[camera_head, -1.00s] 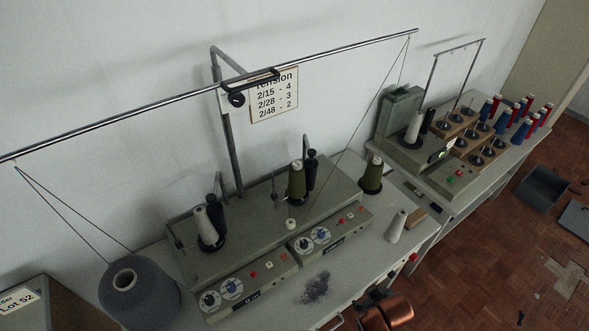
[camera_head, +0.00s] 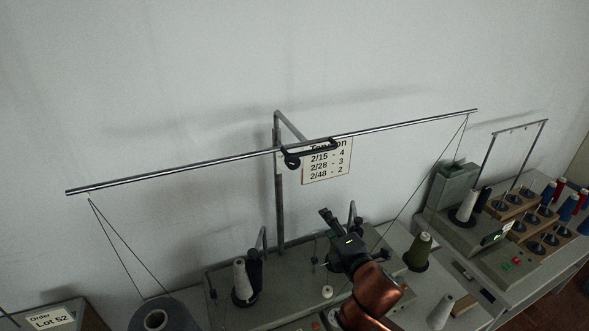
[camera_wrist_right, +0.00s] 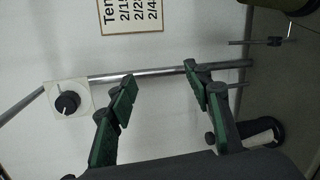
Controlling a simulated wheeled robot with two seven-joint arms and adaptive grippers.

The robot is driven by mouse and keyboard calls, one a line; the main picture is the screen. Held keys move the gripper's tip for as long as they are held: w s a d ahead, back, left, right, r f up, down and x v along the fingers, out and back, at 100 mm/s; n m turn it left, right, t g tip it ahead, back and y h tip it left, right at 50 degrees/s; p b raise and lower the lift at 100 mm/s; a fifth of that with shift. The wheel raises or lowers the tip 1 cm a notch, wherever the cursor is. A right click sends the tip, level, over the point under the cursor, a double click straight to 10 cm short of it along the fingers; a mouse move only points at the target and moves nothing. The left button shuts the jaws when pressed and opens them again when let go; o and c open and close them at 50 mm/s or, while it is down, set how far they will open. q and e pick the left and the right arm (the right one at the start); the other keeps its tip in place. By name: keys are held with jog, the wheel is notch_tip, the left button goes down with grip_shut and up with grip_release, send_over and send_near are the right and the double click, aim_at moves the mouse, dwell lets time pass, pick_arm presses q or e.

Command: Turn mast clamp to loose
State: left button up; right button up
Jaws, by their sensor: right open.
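The mast clamp has a round black knob (camera_head: 291,161) on the upright mast (camera_head: 280,205), just under the long cross bar. In the right wrist view the knob (camera_wrist_right: 68,102) sits on a pale square plate, left of my fingers, with a light pointer mark on it. My right gripper (camera_head: 328,214) is raised over the machine, below and to the right of the knob and apart from it. Its green fingers (camera_wrist_right: 160,77) are spread with nothing held between them. The mast (camera_wrist_right: 150,73) crosses the wrist view beyond the fingertips. My left gripper is out of view.
A tension card (camera_head: 326,163) hangs right of the knob. The cross bar (camera_head: 180,173) carries threads down at both ends. An olive cone (camera_head: 419,250), a pale cone (camera_head: 241,278) and a large grey cone (camera_head: 160,318) stand below. Free air lies around the knob.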

aim_at(294, 165)
jog(key=a+r+n+t+y, duration=0.1)
jog(key=a+r+n, duration=0.25)
jog(key=r, duration=0.45)
jog(key=a+r+n+t+y, duration=0.1)
jog(key=a+r+n, duration=0.25)
jog(key=r, duration=0.35)
jog(key=x, duration=0.8)
jog(key=shift+r, duration=0.15)
jog(key=c, duration=1.1)
jog(key=shift+c, duration=0.2)
jog(key=shift+p, duration=0.3)
